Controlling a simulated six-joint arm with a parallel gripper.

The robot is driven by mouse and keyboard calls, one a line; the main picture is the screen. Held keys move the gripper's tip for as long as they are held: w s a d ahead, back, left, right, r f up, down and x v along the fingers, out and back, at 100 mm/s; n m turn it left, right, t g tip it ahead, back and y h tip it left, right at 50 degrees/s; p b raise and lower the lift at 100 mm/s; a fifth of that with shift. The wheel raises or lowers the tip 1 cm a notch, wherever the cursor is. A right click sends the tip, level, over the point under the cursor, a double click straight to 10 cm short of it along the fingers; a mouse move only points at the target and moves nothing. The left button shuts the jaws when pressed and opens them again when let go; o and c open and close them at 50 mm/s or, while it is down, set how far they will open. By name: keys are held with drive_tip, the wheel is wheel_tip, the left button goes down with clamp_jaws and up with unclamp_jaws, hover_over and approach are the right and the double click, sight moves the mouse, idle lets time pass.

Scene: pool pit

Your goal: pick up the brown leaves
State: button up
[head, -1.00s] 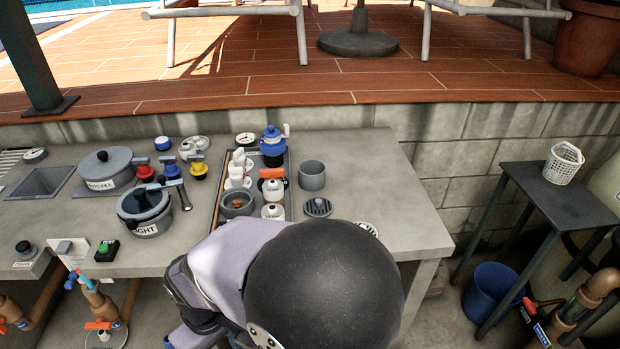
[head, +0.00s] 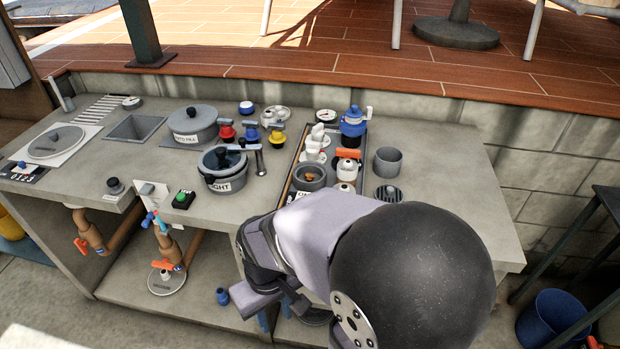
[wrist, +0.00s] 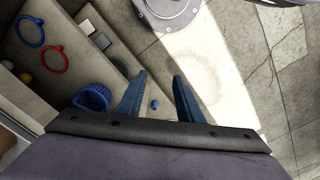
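Small brown-orange bits that may be the brown leaves (head: 309,180) lie inside a small grey bowl (head: 300,186) on the tray in the head view. They are too small to make out clearly. My gripper (wrist: 160,75) is open and empty in the wrist view, its two blue fingers apart and pointing down past the counter's front. In the head view my arm hides part of the counter front and most of my gripper. The leaves do not show in the wrist view.
The counter holds a grey pot (head: 223,170), a second lidded pot (head: 192,126), coloured valves and a grey cup (head: 388,161). Red (wrist: 53,58) and blue rings, a blue basket (wrist: 92,97) and a small blue piece (wrist: 155,103) show below. A blue bucket (head: 551,316) stands right.

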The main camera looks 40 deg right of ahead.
drive_tip(key=shift+c, duration=0.2)
drive_tip(key=m+p, duration=0.6)
drive_tip(key=p, duration=0.6)
approach(310, 175)
drive_tip(key=shift+s+a+f, duration=0.35)
drive_tip(key=shift+a+f, duration=0.05)
drive_tip(key=shift+a, duration=0.05)
drive_tip(key=shift+d, duration=0.45)
drive_tip(key=shift+w+f+p, duration=0.2)
drive_tip(key=shift+f+p, duration=0.7)
drive_tip(key=shift+f, duration=0.55)
drive_tip(key=shift+w+f+p, duration=0.15)
drive_tip(key=shift+f+p, duration=0.75)
drive_tip(key=shift+f, duration=1.3)
clamp_jaws()
